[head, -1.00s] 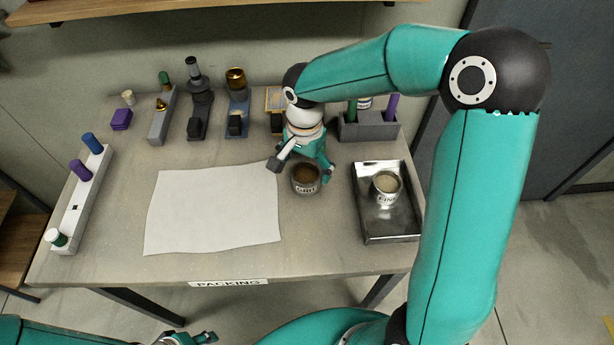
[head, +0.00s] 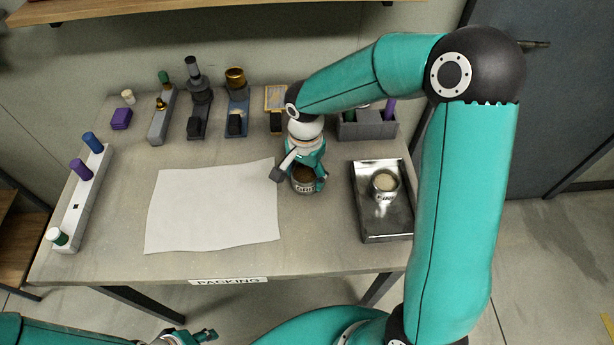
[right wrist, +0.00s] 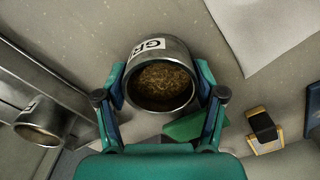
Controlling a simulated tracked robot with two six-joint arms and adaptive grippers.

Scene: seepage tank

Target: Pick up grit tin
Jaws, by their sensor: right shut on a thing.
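The grit tin (head: 304,187) is a small grey tin of brown grit with a white label, standing on the table right of the white sheet. My right gripper (head: 308,174) is shut on it, with a finger on either side. In the right wrist view the tin (right wrist: 162,75) sits between the two fingers of the right gripper (right wrist: 163,97), and its label and coarse brown contents show. My left gripper (head: 200,336) is at the bottom edge of the head view, below the table front, with its fingers too small to judge.
A metal tray (head: 383,228) at the right holds a second tin (head: 385,186) with pale contents. A white sheet (head: 212,208) lies left of the grit tin. A white rack (head: 78,205) with coloured plugs stands at the far left. Several fixtures and a grey holder (head: 367,128) line the back.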

